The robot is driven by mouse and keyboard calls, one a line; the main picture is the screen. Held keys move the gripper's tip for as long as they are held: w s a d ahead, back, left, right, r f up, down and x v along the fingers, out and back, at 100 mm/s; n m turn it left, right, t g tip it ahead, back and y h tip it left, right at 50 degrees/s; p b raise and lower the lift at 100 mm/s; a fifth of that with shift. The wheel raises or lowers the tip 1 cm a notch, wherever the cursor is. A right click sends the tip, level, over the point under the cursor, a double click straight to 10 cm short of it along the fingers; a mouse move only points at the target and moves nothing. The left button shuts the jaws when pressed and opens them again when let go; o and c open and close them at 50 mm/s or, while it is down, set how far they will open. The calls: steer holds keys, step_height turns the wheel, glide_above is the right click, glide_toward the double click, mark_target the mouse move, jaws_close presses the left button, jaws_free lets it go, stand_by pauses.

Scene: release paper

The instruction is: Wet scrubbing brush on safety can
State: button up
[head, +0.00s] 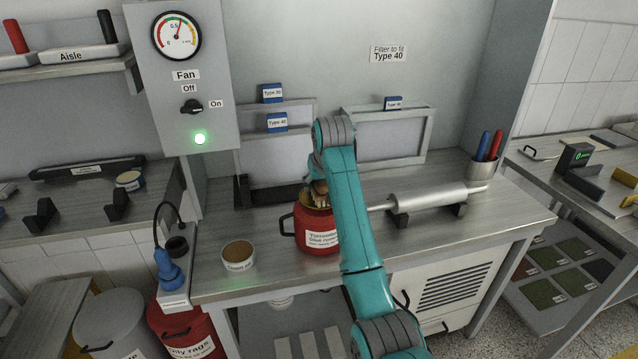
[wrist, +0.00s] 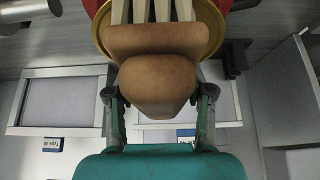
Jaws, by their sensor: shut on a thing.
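The red safety can (head: 317,233) stands on the workbench in the head view, with a white label and a side handle. Its gold rim (wrist: 216,38) shows in the wrist view. My gripper (wrist: 155,95) is shut on the brown wooden handle of the scrubbing brush (wrist: 157,82). The brush's pale bristles (wrist: 153,10) are over or within the can's opening; I cannot tell how deep they reach. In the head view the brush (head: 320,188) is partly hidden by my teal arm.
A labelled round tub (head: 238,256) stands left of the can. A silver cylinder (head: 430,197) rests on dark supports to the right, before a cup of pens (head: 482,168). Framed filters (head: 390,134) lean at the back. A blue plug (head: 168,268) is at the bench's left edge.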

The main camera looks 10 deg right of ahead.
steer(key=shift+f, duration=0.8)
stand_by(1.1)
steer(key=shift+r, duration=3.55)
